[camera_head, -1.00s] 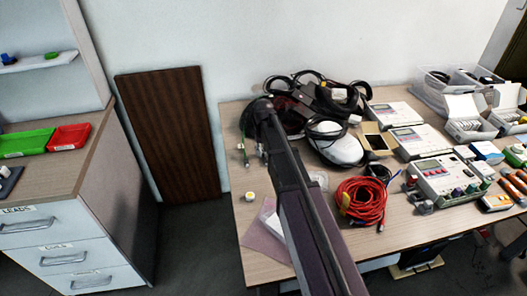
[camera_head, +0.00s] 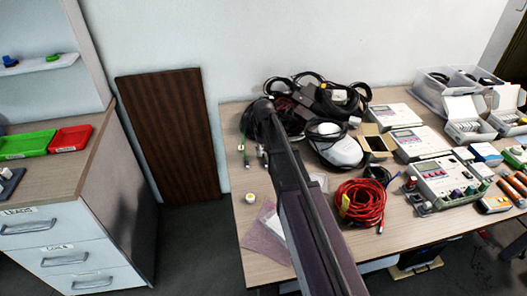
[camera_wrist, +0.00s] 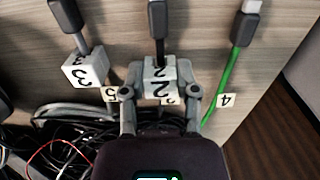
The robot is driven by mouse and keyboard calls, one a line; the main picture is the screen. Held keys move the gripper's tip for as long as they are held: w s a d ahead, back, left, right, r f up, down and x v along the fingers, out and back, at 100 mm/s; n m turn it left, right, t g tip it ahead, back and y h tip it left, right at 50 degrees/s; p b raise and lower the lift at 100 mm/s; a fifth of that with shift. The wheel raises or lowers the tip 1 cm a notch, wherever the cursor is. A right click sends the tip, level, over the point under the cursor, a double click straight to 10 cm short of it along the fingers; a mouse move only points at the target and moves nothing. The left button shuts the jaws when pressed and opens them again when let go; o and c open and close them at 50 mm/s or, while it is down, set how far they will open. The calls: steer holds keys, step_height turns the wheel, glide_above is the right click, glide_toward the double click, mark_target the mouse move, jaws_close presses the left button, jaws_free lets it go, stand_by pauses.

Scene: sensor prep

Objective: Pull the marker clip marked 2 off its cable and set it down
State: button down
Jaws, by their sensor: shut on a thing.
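The marker clip marked 2 (camera_wrist: 158,88) is a pale block with a 2 on more than one face, in the middle of the wrist view. My gripper (camera_wrist: 159,72) is shut on it, one finger at each side. A dark cable (camera_wrist: 158,45) with a black plug runs down to the clip's top; I cannot tell whether the clip is still around it. In the head view my arm hides the gripper and the clip.
Clip 3 (camera_wrist: 86,70) sits on a grey cable to the left. Label 5 (camera_wrist: 110,94) is close to my left finger. Label 4 (camera_wrist: 226,100) is on a green cable (camera_wrist: 228,75) at right. Dark tangled cables (camera_wrist: 65,125) lie at lower left. Bare tabletop (camera_wrist: 280,40) shows at right.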

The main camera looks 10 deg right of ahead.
steer(key=shift+r+p, duration=2)
steer(key=shift+r, duration=0.05)
stand_by(1.6)
steer(key=shift+s, duration=0.15)
